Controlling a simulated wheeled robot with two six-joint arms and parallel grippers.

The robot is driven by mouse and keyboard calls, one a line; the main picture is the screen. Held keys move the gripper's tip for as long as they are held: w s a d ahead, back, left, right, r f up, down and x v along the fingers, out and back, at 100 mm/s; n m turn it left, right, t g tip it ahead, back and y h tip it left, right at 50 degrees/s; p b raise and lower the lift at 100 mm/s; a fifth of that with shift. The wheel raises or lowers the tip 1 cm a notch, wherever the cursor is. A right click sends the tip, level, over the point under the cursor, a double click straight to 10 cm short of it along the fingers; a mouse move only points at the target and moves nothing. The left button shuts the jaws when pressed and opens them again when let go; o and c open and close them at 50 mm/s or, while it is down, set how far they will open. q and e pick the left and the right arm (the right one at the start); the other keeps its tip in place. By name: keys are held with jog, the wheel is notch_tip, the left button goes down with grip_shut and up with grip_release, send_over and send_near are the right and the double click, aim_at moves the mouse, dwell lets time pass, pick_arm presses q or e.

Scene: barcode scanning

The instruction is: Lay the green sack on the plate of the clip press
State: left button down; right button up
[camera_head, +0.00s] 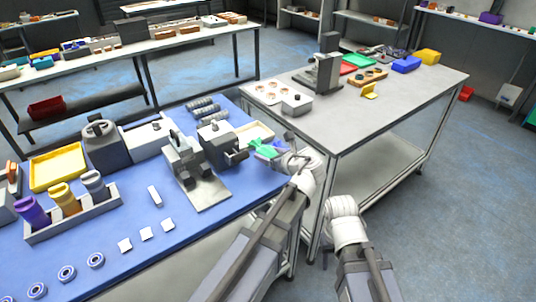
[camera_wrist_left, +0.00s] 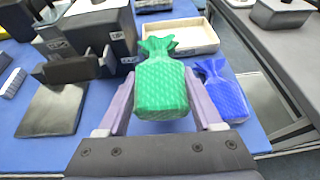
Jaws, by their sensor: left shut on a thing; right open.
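My left gripper (camera_wrist_left: 160,105) is shut on the green sack (camera_wrist_left: 160,88), with one finger on each side. The sack is upright in the left wrist view, its tied neck away from the gripper. In the head view the green sack (camera_head: 263,149) is over the right edge of the blue table, right of the grey machines. A flat grey plate (camera_head: 207,193) lies in front of these machines; it shows dark in the left wrist view (camera_wrist_left: 52,108), left of the sack and apart from it. Of my right arm only links and the wrist show; its fingers are hidden.
A blue sack (camera_wrist_left: 222,92) lies right of the held sack. A shallow pale tray (camera_wrist_left: 190,37) lies beyond it. A dark block-like arm (camera_wrist_left: 75,68) juts from the machine between plate and sack. A grey table (camera_head: 420,85) stands to the right.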

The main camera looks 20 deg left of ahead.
aim_at(268, 152)
pick_arm(q)
jog(key=shift+r+p, duration=1.3)
jog(key=shift+r, duration=0.6)
pick_arm(e)
jog(key=shift+r, duration=1.95)
pick_arm(q)
jog(key=shift+r, duration=0.1)
pick_arm(e)
jog(key=shift+r, duration=0.1)
